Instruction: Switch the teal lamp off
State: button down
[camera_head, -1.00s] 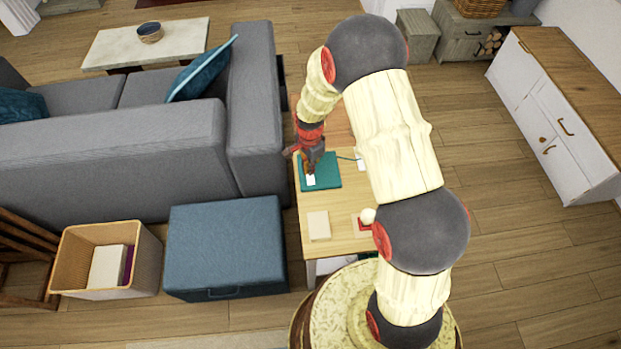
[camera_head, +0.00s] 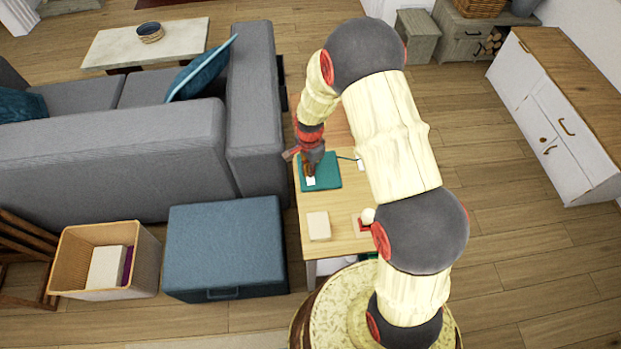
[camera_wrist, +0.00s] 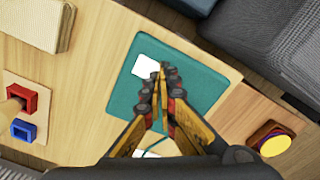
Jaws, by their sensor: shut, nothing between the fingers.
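A flat teal square (camera_head: 329,173) lies on the light wood table (camera_head: 345,240), with a small white patch (camera_head: 310,181) on it. A thin teal cord runs from it to a small white piece (camera_head: 362,165) at the right. In the wrist view the teal square (camera_wrist: 205,82) and its white patch (camera_wrist: 144,66) show close up. I see no lampshade or bulb, and cannot tell if it is lit. My gripper (camera_wrist: 162,72) is shut and empty, pointing down over the square, its tips beside the white patch. I cannot tell whether they touch. In the head view the gripper (camera_head: 311,174) partly hides the square.
On the table, a beige block (camera_head: 318,225) and a pale panel with red and blue pieces (camera_wrist: 25,115) lie nearby. A yellow-topped round thing (camera_wrist: 274,145) stands beside the square. The grey sofa (camera_head: 258,120) and blue ottoman (camera_head: 226,245) border the table's left.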

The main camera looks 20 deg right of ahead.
jog(key=shift+f, duration=0.15)
jog(key=shift+r+p, duration=2.45)
jog(key=shift+r, duration=1.1)
jog(key=shift+f, duration=0.1)
